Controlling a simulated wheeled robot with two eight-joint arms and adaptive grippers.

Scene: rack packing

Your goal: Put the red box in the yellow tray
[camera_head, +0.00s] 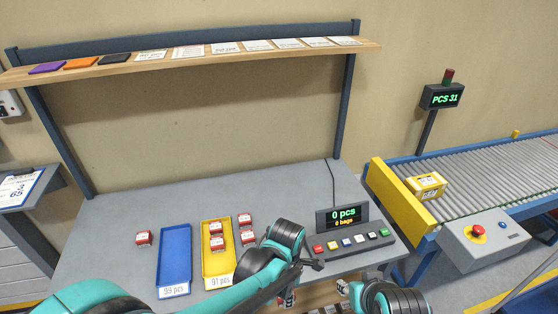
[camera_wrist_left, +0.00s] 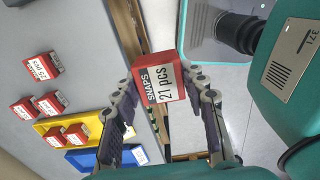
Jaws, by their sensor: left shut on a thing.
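My left gripper (camera_wrist_left: 160,92) is shut on a red box (camera_wrist_left: 166,76) marked "SNAPS 21 pcs". In the head view the held red box (camera_head: 286,299) shows only in part, below my left arm at the table's front edge. The yellow tray (camera_head: 208,273) lies on the table to the left, apart from the held box, with two red boxes (camera_head: 217,237) inside. The yellow tray also shows in the left wrist view (camera_wrist_left: 44,127). My right gripper (camera_head: 357,283) is at the lower right, its fingers apart and empty.
A blue tray (camera_head: 175,262) lies left of the yellow tray. More red boxes stand on the table, one (camera_head: 143,238) left of the blue tray, others (camera_head: 245,220) right of the yellow tray. A button panel (camera_head: 352,246) and display (camera_head: 342,215) stand to the right.

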